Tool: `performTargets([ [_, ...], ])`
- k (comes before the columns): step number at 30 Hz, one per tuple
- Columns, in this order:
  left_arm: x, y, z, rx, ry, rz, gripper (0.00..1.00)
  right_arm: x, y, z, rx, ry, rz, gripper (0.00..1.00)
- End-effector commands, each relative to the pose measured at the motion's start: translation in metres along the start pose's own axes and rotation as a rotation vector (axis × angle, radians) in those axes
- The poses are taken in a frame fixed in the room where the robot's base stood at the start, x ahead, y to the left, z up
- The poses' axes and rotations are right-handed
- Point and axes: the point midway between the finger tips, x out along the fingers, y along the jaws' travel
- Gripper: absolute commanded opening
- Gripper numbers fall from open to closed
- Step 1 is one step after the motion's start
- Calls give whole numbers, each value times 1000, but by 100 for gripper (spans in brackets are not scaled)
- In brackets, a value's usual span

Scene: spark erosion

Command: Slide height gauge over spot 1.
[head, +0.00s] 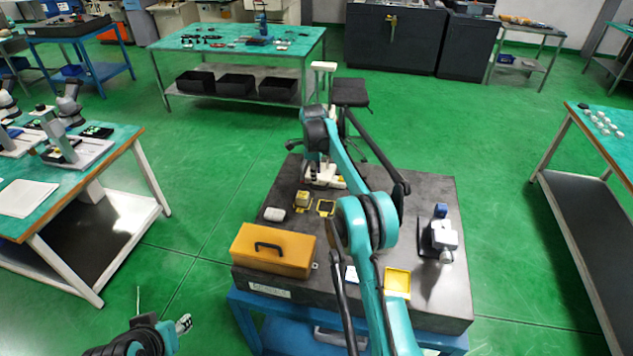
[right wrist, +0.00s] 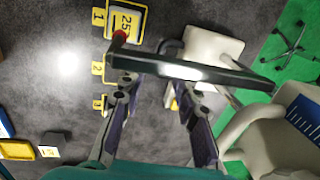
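The height gauge has a pale column (head: 323,85) and a white base (head: 322,178) near the far edge of the dark table. In the right wrist view a dark bar with a red tip (right wrist: 190,68) crosses a white body (right wrist: 212,48), probably gauge parts. Spot 1 is a yellow-framed patch (right wrist: 141,30) with a block marked 25 (right wrist: 123,24) on it. My right gripper (right wrist: 160,88) has its fingers apart just below the bar, which partly hides the fingertips. I see no firm grip. My left gripper (head: 184,324) is off the table, low at left; its finger state is unclear.
Spots 2 (right wrist: 97,68) and 3 (right wrist: 97,103) lie beside spot 1. An orange case (head: 273,250), a white object (head: 275,214), a yellow tray (head: 398,281) and a grey-white device (head: 442,238) occupy the dark table (head: 430,300). Its right far area is clear.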

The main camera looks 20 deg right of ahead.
Motion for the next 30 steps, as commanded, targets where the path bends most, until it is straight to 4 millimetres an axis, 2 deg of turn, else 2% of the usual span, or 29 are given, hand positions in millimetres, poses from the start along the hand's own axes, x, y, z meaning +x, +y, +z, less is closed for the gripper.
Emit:
performTargets([
  [3, 0, 0, 0, 0, 0, 0, 40, -25, 0, 1, -1, 0, 0, 31],
  [9, 0, 0, 0, 0, 0, 0, 40, -49, 0, 2, -1, -1, 0, 31],
  [25, 0, 0, 0, 0, 0, 0, 40, -54, 0, 2, -4, -1, -1, 31],
  [30, 6, 0, 4, 0, 0, 0, 40, -74, 12, 0, -108, -14, -21, 31],
])
